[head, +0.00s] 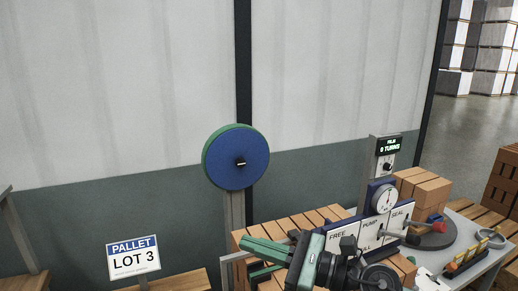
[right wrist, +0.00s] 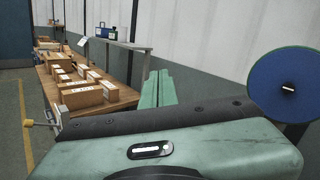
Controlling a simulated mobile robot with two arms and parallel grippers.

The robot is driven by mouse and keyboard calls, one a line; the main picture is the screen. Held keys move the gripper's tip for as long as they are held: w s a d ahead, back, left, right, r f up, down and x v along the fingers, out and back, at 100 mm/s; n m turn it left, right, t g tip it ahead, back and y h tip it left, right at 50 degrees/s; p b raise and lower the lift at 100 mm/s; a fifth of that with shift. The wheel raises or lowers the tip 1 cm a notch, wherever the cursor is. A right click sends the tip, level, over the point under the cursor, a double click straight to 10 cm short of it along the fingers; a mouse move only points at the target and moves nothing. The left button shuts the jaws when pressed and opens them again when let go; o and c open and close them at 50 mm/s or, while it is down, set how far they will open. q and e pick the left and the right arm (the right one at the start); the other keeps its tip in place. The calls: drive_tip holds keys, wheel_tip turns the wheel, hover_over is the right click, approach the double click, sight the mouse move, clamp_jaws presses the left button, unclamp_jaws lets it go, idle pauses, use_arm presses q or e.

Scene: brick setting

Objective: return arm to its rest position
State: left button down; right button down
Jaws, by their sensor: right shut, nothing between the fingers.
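My right gripper (head: 262,252) is at the bottom centre of the head view, with green fingers pointing left. It is shut and empty, in front of a slatted wooden surface and below the blue disc. In the right wrist view its green fingers (right wrist: 156,88) lie close together, pointing away from the camera. My right arm comes in from the lower right and covers part of the panel and bricks. My left gripper is not in view.
A blue disc with a green rim (head: 236,158) stands on a post. To the right are a FREE/PUMP/SEAL panel (head: 370,232), a gauge (head: 384,198), a display (head: 388,146) and stacked bricks (head: 424,192). A LOT 3 sign (head: 134,260) stands left. The wrist view shows a table (right wrist: 118,94) with boxes.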

drive_tip(key=w+d+f+m+t+h, duration=0.1)
drive_tip(key=d+m+t+h, duration=0.55)
drive_tip(key=m, duration=0.85)
drive_tip(key=w+d+f+m+t+h, duration=0.1)
drive_tip(key=d+m+t+h, duration=0.5)
drive_tip(key=m, duration=0.9)
drive_tip(key=s+d+f+m+g+h, duration=0.35)
drive_tip(key=f+m, duration=0.25)
drive_tip(key=f, duration=0.2)
drive_tip(key=s+d+f+m+g+h, duration=0.25)
drive_tip(key=d+f+m, duration=0.25)
drive_tip(key=f+m, duration=0.25)
drive_tip(key=s+f+m+g+y, duration=0.1)
drive_tip(key=s+f+m+g, duration=0.5)
drive_tip(key=s, duration=0.5)
drive_tip(key=s+f+m+g, duration=0.2)
drive_tip(key=s+f+g, duration=0.2)
drive_tip(key=s+f, duration=0.6)
drive_tip(key=s+f+g+b, duration=0.1)
drive_tip(key=s+f+b, duration=0.1)
drive_tip(key=f, duration=1.4)
drive_tip(key=s+f+g+b, duration=0.1)
drive_tip(key=s+f+b, duration=0.15)
drive_tip(key=f, duration=1.35)
drive_tip(key=s+d+f+b, duration=0.3)
drive_tip(key=s+f, duration=1.2)
drive_tip(key=f, duration=0.2)
drive_tip(key=shift+s+d+n+g, duration=0.2)
drive_tip(key=shift+n+g, duration=0.15)
